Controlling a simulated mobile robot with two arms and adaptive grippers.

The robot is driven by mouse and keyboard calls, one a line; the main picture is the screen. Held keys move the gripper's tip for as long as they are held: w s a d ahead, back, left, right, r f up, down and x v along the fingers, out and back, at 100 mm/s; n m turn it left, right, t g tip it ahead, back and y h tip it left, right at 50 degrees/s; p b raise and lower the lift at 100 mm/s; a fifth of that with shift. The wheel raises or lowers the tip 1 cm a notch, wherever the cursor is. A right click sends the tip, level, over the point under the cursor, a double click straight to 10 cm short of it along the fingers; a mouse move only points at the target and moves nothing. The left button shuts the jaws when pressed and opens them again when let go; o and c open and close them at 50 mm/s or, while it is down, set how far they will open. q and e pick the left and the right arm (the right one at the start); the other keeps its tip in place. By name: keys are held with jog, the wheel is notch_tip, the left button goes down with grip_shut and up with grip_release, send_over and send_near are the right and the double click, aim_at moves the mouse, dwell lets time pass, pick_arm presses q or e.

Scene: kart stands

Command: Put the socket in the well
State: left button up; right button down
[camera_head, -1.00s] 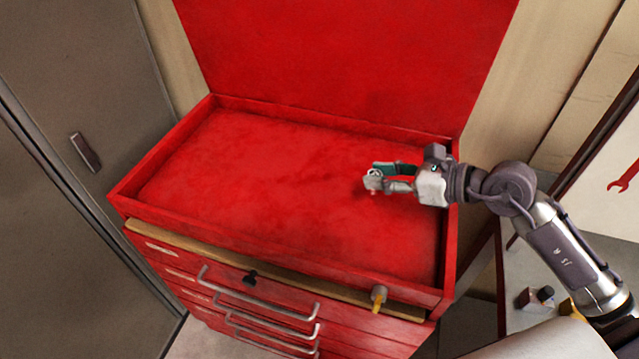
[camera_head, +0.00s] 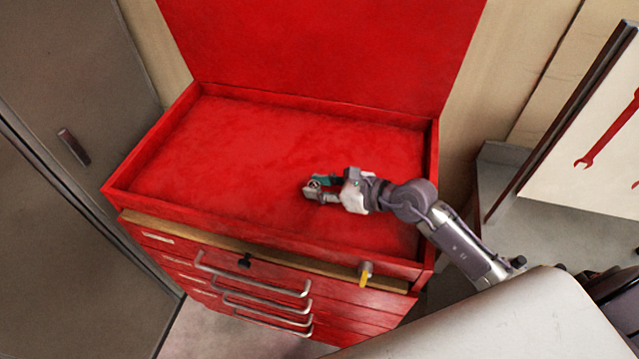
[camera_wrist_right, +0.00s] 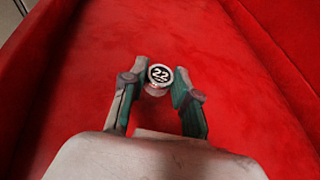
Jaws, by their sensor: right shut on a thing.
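The socket (camera_wrist_right: 159,75) is a small round metal piece marked "22", held between the fingertips of my right gripper (camera_wrist_right: 160,84). In the head view my right gripper (camera_head: 316,189) is above the red well (camera_head: 230,135) of the tool chest, over its front right part. In the wrist view the socket's numbered end faces the camera, and red floor shows around it. The socket appears above the well's floor; the exact height is hard to tell. In the head view the socket is tiny between the fingers. My left gripper is not in view.
The well has low red walls and an upright red lid (camera_head: 320,45) behind. Below are drawers with metal handles (camera_head: 255,285), a black knob (camera_head: 245,261) and a yellow key (camera_head: 365,275). A grey cabinet (camera_head: 70,110) stands left. The well's left side is clear.

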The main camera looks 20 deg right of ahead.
jog(key=shift+f, duration=0.1)
jog(key=c, duration=0.9)
grip_release()
jog(key=shift+o, duration=0.2)
jog(key=shift+s+d, duration=0.1)
jog(key=b+v, duration=0.3)
jog(key=v, duration=0.7)
jog(key=shift+s+d, duration=0.2)
jog(key=shift+d, duration=0.05)
jog(key=shift+s+d+r, duration=0.3)
jog(key=shift+s+r, duration=0.05)
jog(key=shift+r, duration=0.15)
jog(key=shift+r, duration=0.1)
